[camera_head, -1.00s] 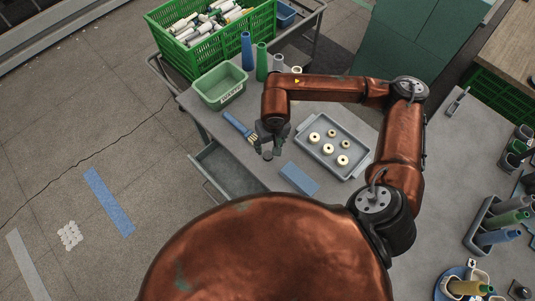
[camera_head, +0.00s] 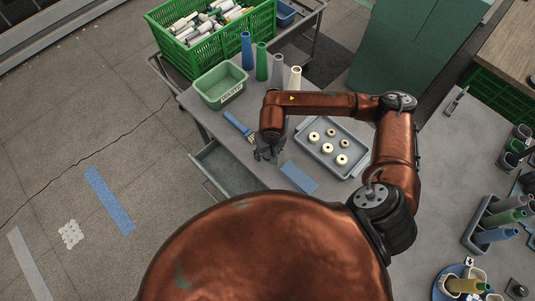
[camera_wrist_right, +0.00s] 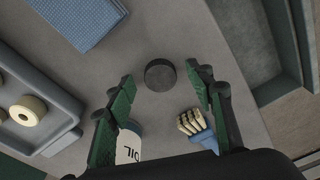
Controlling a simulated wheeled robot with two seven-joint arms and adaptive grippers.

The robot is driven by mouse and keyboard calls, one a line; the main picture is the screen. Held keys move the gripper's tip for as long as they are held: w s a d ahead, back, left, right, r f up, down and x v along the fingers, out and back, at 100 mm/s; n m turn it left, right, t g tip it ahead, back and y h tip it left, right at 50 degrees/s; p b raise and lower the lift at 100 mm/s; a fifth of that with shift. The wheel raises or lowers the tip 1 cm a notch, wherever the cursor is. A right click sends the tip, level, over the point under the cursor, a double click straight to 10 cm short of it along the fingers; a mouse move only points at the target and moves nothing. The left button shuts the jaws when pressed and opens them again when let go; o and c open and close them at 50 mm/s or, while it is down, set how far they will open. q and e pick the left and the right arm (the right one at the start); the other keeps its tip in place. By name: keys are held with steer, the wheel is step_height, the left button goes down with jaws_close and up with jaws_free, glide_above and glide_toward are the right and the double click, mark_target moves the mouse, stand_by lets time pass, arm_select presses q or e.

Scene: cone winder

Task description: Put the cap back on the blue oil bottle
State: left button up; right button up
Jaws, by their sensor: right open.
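My right gripper (camera_head: 267,157) is open above the grey cart top, near the drawer side. In the right wrist view, a dark round cap (camera_wrist_right: 160,74) lies flat on the grey surface, ahead of and between the open fingers (camera_wrist_right: 166,88), apart from both. The oil bottle (camera_wrist_right: 129,148) shows there as a white part lettered "OIL", partly hidden behind the left-hand finger. Its blue part and its mouth cannot be made out. Neither cap nor bottle can be made out in the head view, where my gripper and arm cover that area. My left gripper is not in view.
A brush (camera_wrist_right: 189,123) lies close to the right-hand finger. A blue cloth (camera_head: 299,177) and a grey tray (camera_head: 357,168) of pale rings lie nearby. A green bin (camera_head: 211,92) and several upright cones (camera_head: 262,62) stand farther back. A drawer (camera_head: 222,178) stands open.

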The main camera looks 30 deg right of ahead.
steer(key=shift+f, duration=0.15)
steer(key=shift+c, duration=0.5)
steer(key=c, duration=0.7)
steer(key=shift+r, duration=0.85)
steer(key=s+a+r, duration=0.1)
steer(key=s+r, duration=0.2)
steer(key=s, duration=0.1)
steer(key=s+r+b, duration=0.1)
steer(key=s+r, duration=0.3)
steer(key=s, duration=0.1)
steer(key=s+a+r, duration=0.1)
steer(key=s+r, duration=0.3)
steer(key=shift+s+a+r+b, duration=0.2)
steer(key=shift+s+a+b, duration=0.1)
steer(key=shift+s, duration=0.1)
